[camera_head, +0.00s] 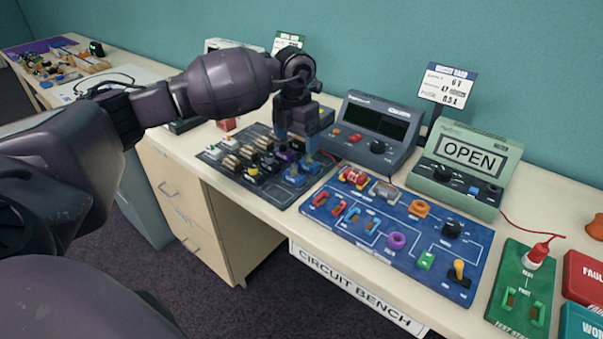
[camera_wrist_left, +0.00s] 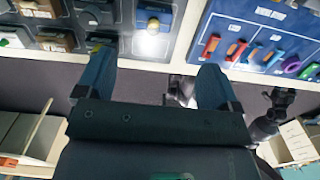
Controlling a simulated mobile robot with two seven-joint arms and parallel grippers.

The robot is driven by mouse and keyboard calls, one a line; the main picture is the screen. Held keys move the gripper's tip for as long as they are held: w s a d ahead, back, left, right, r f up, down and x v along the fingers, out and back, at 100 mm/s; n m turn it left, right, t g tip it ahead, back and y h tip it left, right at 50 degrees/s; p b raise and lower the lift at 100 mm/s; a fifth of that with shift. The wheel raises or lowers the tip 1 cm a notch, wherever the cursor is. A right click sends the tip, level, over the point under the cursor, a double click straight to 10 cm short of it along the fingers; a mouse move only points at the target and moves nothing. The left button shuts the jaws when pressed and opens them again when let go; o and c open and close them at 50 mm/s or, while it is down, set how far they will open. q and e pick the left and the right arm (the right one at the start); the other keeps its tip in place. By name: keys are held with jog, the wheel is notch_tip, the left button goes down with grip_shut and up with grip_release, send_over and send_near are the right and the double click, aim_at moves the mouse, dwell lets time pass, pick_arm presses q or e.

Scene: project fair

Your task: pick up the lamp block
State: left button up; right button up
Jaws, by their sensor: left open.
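The lamp block looks to be a blue block with a bright white bulb (camera_wrist_left: 152,22) near the edge of the dark parts tray in the left wrist view. In the head view, a blue block at the tray's front right (camera_head: 294,178) appears to be the same one. My left gripper (camera_head: 297,142) is above the right part of the tray, over the blue blocks. In the left wrist view its two blue fingers (camera_wrist_left: 153,84) are apart with nothing between them, and the bulb shows beyond the gap. My right gripper is not seen.
The dark parts tray (camera_head: 213,154) holds several other blocks close together. A blue circuit board (camera_head: 455,265) lies to its right. A dark meter (camera_head: 368,132) and a green "OPEN" box (camera_head: 465,167) stand behind. The bench edge is close in front.

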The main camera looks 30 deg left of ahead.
aim_at(293, 165)
pick_arm(q)
jog(key=f, duration=0.5)
jog(key=shift+s+f, duration=0.2)
jog(key=shift+f, duration=0.15)
jog(key=shift+a+f+b, duration=0.25)
jog(key=shift+f, duration=1.05)
jog(key=shift+a+f+b, duration=0.2)
jog(key=shift+f, duration=1.1)
jog(key=shift+r, duration=0.1)
jog(key=c, duration=1)
